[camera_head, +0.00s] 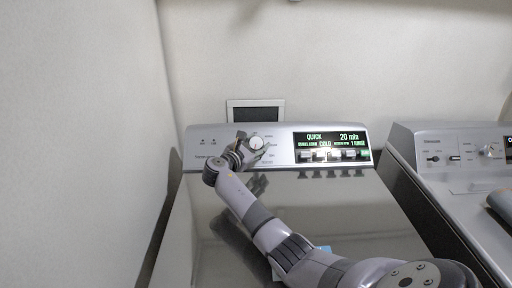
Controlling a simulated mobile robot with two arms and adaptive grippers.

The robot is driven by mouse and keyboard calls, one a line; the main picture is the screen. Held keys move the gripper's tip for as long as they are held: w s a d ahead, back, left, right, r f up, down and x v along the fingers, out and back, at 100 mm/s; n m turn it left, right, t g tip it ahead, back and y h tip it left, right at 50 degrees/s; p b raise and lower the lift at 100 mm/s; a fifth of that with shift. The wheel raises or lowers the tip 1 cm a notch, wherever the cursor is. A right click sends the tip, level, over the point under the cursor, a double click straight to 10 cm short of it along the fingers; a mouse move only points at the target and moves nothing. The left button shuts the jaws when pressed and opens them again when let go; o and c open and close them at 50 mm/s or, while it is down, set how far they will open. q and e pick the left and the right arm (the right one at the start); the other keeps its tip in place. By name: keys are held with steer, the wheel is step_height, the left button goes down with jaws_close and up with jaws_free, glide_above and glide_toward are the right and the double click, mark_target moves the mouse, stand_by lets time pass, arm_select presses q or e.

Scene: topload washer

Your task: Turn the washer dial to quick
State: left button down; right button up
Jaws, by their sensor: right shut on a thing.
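The topload washer (188,225) stands ahead of me with its lid down. Its control panel (225,133) runs along the back. The round white dial (256,142) sits left of the panel's middle. My right gripper (254,150) is at the dial, shut on it, with its fingers around the dial's edge. The lit display (331,142) to the right of the dial reads "QUICK", "20 min" and "COLD". My left gripper is not in view.
A second machine (450,165) with its own panel and knobs stands on the right. A small dark framed panel (256,112) is on the wall behind the washer. A plain wall (80,140) is close on the left. A blue thing shows partly behind my right arm.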

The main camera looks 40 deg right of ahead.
mark_target(253, 146)
steer(key=shift+m+g, duration=0.5)
steer(key=o, duration=1.2)
steer(key=shift+a, duration=0.1)
steer(key=v, duration=0.7)
steer(key=shift+a, duration=0.15)
